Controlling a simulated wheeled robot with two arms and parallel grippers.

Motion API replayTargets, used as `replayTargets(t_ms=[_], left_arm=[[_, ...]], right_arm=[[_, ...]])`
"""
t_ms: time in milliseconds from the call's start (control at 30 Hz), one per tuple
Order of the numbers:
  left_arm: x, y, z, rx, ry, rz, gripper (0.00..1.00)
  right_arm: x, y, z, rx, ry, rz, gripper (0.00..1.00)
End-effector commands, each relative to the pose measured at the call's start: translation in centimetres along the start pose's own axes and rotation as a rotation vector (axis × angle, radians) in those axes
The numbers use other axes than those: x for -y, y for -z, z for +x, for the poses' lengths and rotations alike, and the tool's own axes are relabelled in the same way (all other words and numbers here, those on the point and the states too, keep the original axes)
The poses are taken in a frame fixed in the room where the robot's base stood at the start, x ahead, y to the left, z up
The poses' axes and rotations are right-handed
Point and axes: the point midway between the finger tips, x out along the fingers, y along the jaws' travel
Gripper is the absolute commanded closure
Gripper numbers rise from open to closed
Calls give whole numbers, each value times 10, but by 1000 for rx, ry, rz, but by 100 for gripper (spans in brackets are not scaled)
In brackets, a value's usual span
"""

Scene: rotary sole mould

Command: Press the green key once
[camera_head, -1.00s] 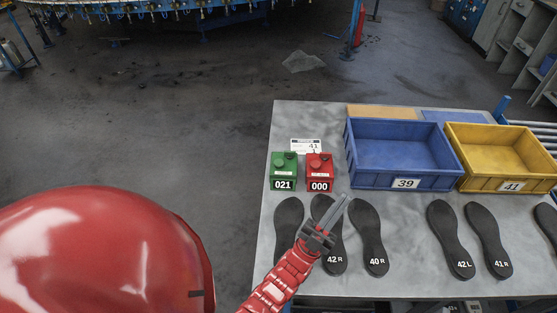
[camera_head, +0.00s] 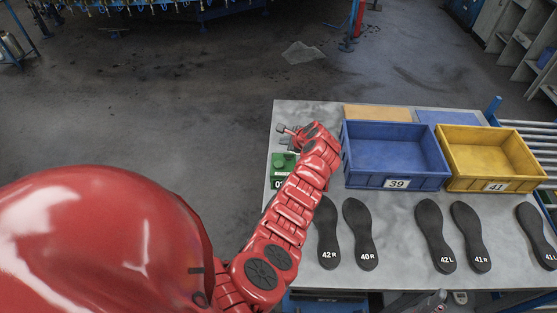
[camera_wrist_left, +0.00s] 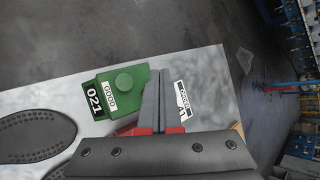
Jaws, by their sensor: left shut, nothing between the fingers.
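The green counter (camera_head: 281,162) stands on the grey table, its lower part partly hidden by my left arm. My left gripper (camera_head: 283,129) is at the far side of the green counter in the head view. In the left wrist view its fingers (camera_wrist_left: 160,74) are shut, empty, and lie beside the green key, apart from it in the picture. Their height above it is unclear. My right gripper is not clearly seen.
The red counter is mostly hidden by my left arm. A white card (camera_wrist_left: 182,103) lies near the fingers. A blue crate 39 (camera_head: 396,184) and a yellow crate 41 (camera_head: 495,187) stand to the right. Several black soles, such as 40 R (camera_head: 361,235), lie in front.

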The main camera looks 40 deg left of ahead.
Motion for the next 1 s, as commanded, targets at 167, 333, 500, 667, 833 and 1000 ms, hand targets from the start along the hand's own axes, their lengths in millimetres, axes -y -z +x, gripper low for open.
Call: replayTargets(t_ms=[167, 333, 500, 667, 833, 1000], left_arm=[[-6, -14, -4, 36, -60, 14, 100], [-6, -13, -4, 35, -57, 14, 100], [-7, -12, -3, 33, -55, 13, 100], [-11, -7, 4, 33, -54, 13, 100], [-22, 2, 17, 32, -52, 13, 100], [-36, 15, 34, 31, -51, 13, 100]], right_arm=[[0, 0, 2, 0, 0, 0, 0], [0, 0, 2, 0, 0, 0, 0], [0, 0, 0, 0, 0, 0, 0], [0, -1, -8, 0, 0, 0, 0], [1, -4, -24, 0, 0, 0, 0], [2, -8, -45, 0, 0, 0, 0]])
